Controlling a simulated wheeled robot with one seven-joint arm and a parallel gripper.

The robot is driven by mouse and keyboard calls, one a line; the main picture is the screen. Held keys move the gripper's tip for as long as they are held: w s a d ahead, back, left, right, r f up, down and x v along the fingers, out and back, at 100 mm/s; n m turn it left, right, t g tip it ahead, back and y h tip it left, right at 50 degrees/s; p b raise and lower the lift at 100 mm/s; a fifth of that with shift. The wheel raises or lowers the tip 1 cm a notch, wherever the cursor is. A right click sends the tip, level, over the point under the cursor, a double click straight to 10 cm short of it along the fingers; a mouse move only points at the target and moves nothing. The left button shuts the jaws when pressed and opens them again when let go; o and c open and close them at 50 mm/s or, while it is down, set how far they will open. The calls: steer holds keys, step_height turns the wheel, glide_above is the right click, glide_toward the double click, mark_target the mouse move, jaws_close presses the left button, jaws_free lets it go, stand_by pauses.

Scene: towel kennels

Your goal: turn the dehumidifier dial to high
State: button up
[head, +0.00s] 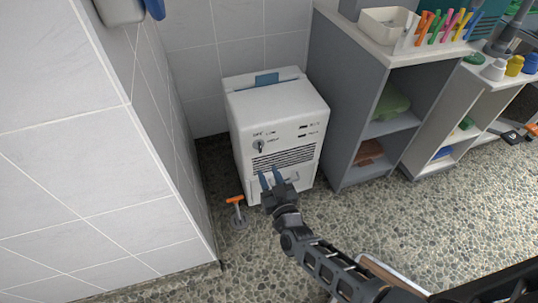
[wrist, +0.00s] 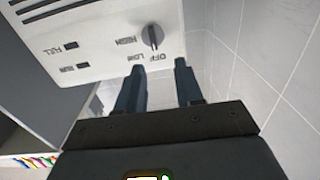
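The white dehumidifier (head: 285,115) stands on the floor in the corner between the tiled walls. Its small round dial (head: 260,147) is on the upper left of the front, with OFF, LOW and HIGH marks around it. The dial also shows in the wrist view (wrist: 152,37), upside down; a dark line on it runs nearly upright, its lower end near OFF. My gripper (head: 270,176) is in front of the grille, below the dial. In the wrist view, its blue-grey fingers (wrist: 158,66) are apart and empty, with the dial beyond the tips, not touched.
A grey shelf unit (head: 348,95) stands close on the right, with folded towels inside. A tiled wall block (head: 110,150) is close on the left. An orange-handled tool (head: 236,200) is on the floor by the dehumidifier's lower left. The pebbled floor in front is mostly clear.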

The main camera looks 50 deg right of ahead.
mark_target(261, 150)
steer(key=x, duration=0.3)
steer(key=b+x, duration=0.1)
steer(key=x, duration=0.2)
steer(key=b+x, duration=0.1)
steer(key=x, duration=0.2)
steer(key=shift+w+d+f, duration=0.1)
steer(key=shift+d+f, duration=0.25)
steer(key=shift+d, duration=0.3)
jaws_close()
